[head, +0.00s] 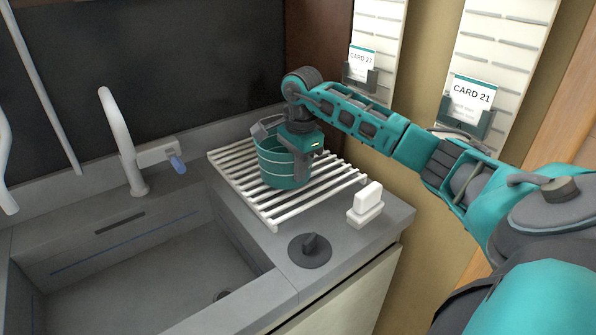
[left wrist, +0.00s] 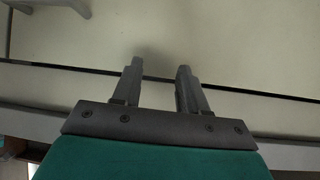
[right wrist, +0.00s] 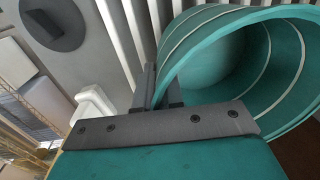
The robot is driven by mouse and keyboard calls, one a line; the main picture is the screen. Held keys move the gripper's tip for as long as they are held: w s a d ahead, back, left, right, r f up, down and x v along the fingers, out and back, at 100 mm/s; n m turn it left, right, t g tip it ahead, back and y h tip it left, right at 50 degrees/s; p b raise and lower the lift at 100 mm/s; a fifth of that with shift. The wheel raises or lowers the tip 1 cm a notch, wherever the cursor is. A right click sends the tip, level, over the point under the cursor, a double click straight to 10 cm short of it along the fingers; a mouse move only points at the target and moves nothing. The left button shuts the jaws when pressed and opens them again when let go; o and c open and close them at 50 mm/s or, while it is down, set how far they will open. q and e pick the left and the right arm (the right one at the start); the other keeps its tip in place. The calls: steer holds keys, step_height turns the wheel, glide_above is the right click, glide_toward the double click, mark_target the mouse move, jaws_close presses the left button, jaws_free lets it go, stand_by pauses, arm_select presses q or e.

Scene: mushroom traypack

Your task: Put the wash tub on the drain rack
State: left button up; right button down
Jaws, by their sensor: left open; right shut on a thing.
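The wash tub (head: 272,168) is a teal round tub with pale bands. It stands on or just over the white slatted drain rack (head: 262,215) on the counter right of the sink; I cannot tell whether it bears on the slats. My right gripper (head: 301,160) is shut on the tub's near right rim. In the right wrist view the tub (right wrist: 285,65) tilts in the picture, its wall between the fingers (right wrist: 160,92), with rack slats (right wrist: 135,45) behind. My left gripper (left wrist: 155,80) is open and empty before a pale panel, out of the head view.
The empty grey sink (head: 150,270) with a white tap (head: 122,140) lies left of the rack. A white block-like object (head: 366,203) and a dark round knob (head: 310,248) sit on the counter near the rack. Card holders (head: 470,105) hang on the right wall.

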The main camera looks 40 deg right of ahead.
steer(key=shift+f, duration=0.45)
steer(key=c, duration=1.3)
jaws_free()
steer(key=shift+o, duration=0.2)
step_height(320, 180, up, 12)
steer(key=shift+s, duration=0.4)
steer(key=shift+a, duration=0.1)
